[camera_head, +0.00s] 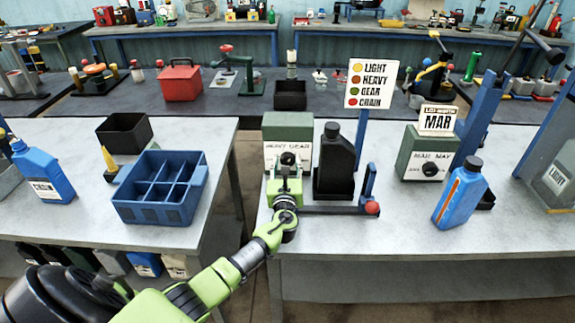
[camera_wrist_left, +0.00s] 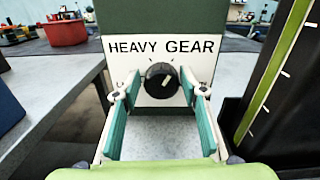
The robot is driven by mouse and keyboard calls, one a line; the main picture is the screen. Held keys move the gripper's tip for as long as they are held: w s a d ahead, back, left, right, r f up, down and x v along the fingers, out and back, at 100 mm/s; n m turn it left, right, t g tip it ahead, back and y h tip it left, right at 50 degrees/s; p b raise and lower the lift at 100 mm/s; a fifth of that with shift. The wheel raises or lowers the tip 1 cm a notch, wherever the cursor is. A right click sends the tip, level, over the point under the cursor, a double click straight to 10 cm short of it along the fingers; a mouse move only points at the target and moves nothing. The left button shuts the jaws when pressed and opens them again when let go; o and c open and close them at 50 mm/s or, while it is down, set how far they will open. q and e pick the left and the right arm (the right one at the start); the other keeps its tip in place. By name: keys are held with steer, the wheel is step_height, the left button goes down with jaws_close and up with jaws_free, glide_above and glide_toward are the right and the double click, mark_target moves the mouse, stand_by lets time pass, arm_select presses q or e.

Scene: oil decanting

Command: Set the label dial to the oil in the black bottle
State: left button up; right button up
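The black bottle (camera_head: 335,165) stands upright on the right-hand table. In the left wrist view a green strip (camera_wrist_left: 272,85) with white ticks runs up its side. Left of it is a green box (camera_head: 288,126) with a white face reading HEAVY GEAR. Its black label dial (camera_wrist_left: 161,81) has a white mark tilted up and right, toward the GEAR side. My left gripper (camera_wrist_left: 160,100) is open, its teal-padded fingers on either side of the dial with gaps showing. In the head view the gripper (camera_head: 287,178) partly hides the dial. My right gripper is not in view.
A sign (camera_head: 371,85) lists LIGHT yellow, HEAVY orange-brown, GEAR green, CHAIN red. A rail with a red knob (camera_head: 372,208) lies before the bottle. A blue bottle (camera_head: 460,195) and a MAR box (camera_head: 428,152) stand to the right. A blue crate (camera_head: 160,190) sits on the left table.

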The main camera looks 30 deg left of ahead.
arm_select(q)
steer(key=shift+o, duration=0.2)
steer(key=shift+f, duration=0.2)
steer(key=shift+s+d, duration=0.15)
steer(key=shift+d, duration=0.05)
steer(key=v, duration=1.1)
steer(key=shift+s, duration=0.3)
steer(key=shift+d, duration=0.1)
